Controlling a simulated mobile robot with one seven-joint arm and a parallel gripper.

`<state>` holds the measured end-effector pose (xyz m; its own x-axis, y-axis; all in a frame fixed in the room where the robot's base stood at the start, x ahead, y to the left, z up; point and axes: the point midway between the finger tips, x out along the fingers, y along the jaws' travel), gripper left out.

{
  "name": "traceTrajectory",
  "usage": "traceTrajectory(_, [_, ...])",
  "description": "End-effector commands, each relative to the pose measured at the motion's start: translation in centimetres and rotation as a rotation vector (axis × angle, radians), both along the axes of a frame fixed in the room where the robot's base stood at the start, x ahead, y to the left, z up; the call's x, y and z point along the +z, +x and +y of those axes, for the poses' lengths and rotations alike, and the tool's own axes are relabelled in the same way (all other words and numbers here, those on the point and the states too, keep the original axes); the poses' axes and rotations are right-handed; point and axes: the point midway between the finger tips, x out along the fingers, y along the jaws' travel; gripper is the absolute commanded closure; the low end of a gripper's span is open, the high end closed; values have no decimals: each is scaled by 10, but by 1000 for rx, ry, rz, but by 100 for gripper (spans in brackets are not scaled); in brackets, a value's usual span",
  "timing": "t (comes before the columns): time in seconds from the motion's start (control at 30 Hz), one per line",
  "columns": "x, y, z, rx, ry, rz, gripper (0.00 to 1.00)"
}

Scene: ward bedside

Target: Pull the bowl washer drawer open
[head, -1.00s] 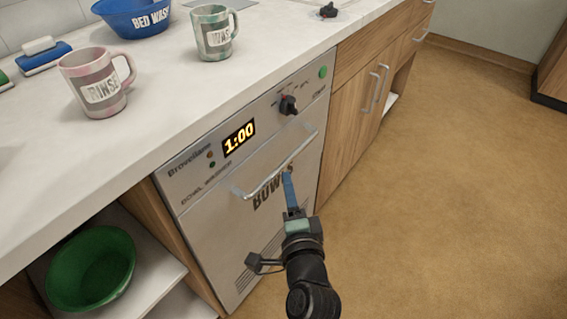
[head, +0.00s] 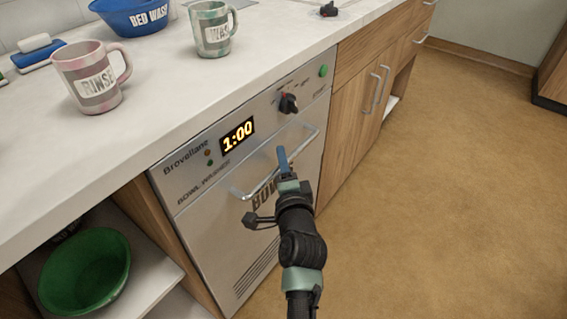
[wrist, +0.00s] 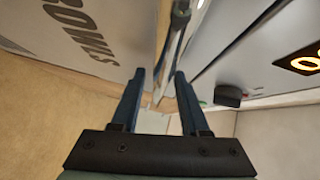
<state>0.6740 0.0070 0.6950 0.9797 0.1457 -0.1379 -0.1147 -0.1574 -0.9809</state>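The bowl washer (head: 182,178) is built in under the counter, with a lit "1:00" display (head: 237,136). Its drawer front (head: 232,236) looks shut and flush below the control panel. A pale bar handle (head: 247,194) runs across the top of the drawer front. My gripper (head: 283,156) is at the right half of this handle, its fingers hiding part of the bar. In the wrist view, the two blue fingers (wrist: 160,74) stand apart, with the handle (wrist: 178,30) running through the gap between them. I cannot tell whether either finger touches it.
A rinse mug (head: 92,80), another mug (head: 211,30) and a blue bed-wash bowl (head: 128,17) stand on the counter. A green bowl (head: 85,270) sits on the open shelf at lower left. The floor (head: 440,200) at right is clear.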

Motion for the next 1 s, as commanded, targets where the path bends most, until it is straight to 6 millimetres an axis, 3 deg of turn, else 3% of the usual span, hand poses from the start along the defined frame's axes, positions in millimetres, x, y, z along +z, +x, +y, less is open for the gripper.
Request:
traceTrajectory(0.03, [0, 0, 0, 0, 0, 0, 67])
traceTrajectory(0.23, [0, 0, 0, 0, 0, 0, 100])
traceTrajectory(1.0, [0, 0, 0, 0, 0, 0, 100])
